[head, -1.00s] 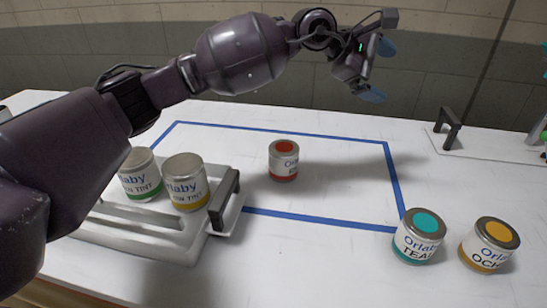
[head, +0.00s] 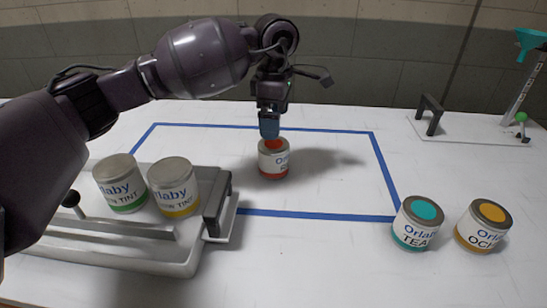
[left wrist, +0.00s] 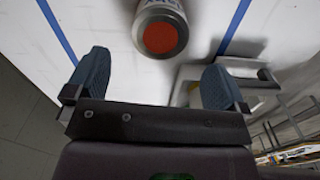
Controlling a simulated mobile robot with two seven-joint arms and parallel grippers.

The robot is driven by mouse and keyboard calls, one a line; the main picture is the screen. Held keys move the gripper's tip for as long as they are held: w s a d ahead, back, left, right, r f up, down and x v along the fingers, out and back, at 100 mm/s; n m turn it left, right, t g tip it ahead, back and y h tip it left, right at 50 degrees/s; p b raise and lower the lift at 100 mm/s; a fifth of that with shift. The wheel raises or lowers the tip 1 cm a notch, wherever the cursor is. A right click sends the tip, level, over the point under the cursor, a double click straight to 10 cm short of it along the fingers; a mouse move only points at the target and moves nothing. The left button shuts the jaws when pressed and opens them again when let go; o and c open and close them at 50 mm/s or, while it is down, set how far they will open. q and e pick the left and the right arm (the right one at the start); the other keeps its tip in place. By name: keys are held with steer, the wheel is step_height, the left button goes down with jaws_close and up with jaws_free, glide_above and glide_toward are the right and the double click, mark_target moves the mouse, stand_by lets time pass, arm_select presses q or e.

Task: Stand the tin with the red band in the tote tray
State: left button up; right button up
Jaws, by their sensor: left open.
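The tin with the red band (head: 273,163) stands upright on the table inside the blue tape outline. Its red-topped lid shows in the left wrist view (left wrist: 160,38). My left gripper (head: 269,127) points down at the tin in the head view and hides part of its top. In the left wrist view the fingers (left wrist: 155,82) are wide apart and empty, and the tin lies beyond them, not between them. The tote tray (head: 120,252) is at the left and holds a green-banded tin (head: 120,184) and a yellow-banded tin (head: 175,188). My right gripper is not in view.
A teal tin (head: 417,224) and an ochre tin (head: 483,227) stand at the right, outside the blue tape (head: 318,215). The table centre front is clear.

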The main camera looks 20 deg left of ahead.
mark_target(272, 144)
arm_select(q)
step_height(272, 144, down, 4)
steer(key=shift+f+b, duration=0.1)
steer(key=shift+b, duration=0.2)
steer(key=shift+f, duration=0.25)
steer(key=f, duration=0.3)
steer(key=f+b, duration=0.1)
steer(key=f, duration=0.1)
steer(key=shift+a, duration=0.3)
steer(key=shift+s+r, duration=0.1)
steer(key=shift+r, duration=0.05)
steer(key=shift+c, duration=0.3)
steer(key=shift+c, duration=1.1)
steer(key=c, duration=0.7)
steer(key=shift+c, duration=0.5)
steer(key=shift+r, duration=0.1)
